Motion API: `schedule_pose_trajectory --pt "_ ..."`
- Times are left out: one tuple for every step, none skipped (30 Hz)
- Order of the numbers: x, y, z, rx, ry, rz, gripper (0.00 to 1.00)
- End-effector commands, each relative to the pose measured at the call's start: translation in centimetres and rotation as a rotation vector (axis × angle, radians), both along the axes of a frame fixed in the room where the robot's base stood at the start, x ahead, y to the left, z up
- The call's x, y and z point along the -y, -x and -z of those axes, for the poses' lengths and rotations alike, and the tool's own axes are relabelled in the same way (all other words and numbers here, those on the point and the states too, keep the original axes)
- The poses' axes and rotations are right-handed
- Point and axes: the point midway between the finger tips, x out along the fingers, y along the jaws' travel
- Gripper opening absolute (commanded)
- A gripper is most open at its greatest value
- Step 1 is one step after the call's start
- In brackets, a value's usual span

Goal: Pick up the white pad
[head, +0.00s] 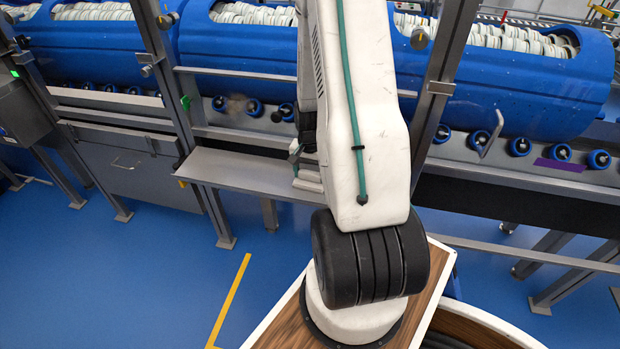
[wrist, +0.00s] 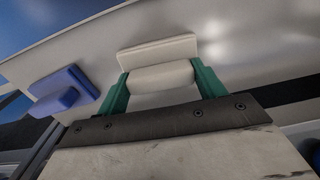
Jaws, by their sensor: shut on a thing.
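The white pad (wrist: 158,52) is in the wrist view, a flat pale plate with a thick rounded grip. My gripper (wrist: 162,78) has green fingers, one on each side of that grip, and is shut on it. The pad lies against or just above a grey metal shelf; I cannot tell if it touches. In the head view the shelf (head: 240,171) runs along the front of the machine. My arm hides most of the gripper there, and a pale edge, likely the pad (head: 309,185), shows beside the arm.
A similar blue pad (wrist: 62,90) sits just left of my gripper. Large blue tubs (head: 245,52) filled with stacked pale discs rest on rollers behind the shelf. Grey uprights (head: 172,95) stand on either side of my arm. The blue floor (head: 120,275) at left is clear.

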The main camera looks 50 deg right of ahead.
Motion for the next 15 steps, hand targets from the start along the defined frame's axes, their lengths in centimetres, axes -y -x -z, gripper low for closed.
schedule_pose_trajectory --pt "0.0 0.0 0.0 0.000 0.000 0.000 0.45" --pt "0.0 0.0 -0.1 0.000 0.001 0.000 0.45" --pt "0.0 0.0 -0.2 0.000 0.001 0.000 0.45" --pt "0.0 0.0 -0.4 0.002 0.002 0.000 0.45" --pt "0.0 0.0 -0.6 0.002 0.002 0.000 0.45" --pt "0.1 -0.1 -0.9 0.002 0.002 0.000 0.45" --pt "0.1 -0.1 -1.2 0.002 0.003 0.000 0.45" --pt "0.1 -0.1 -1.6 0.003 0.002 0.000 0.45" --pt "0.1 -0.1 -2.2 0.003 0.003 0.000 0.45" --pt "0.1 -0.1 -2.7 0.003 0.003 0.000 0.45" --pt "0.1 -0.1 -3.3 0.004 0.004 0.000 0.45" --pt "0.1 -0.1 -4.0 0.004 0.004 0.000 0.45" --pt "0.1 -0.1 -4.7 0.004 0.004 0.000 0.45" --pt "0.1 -0.1 -5.3 0.004 0.004 0.000 0.45" --pt "0.1 -0.1 -6.2 0.004 0.004 0.000 0.45"
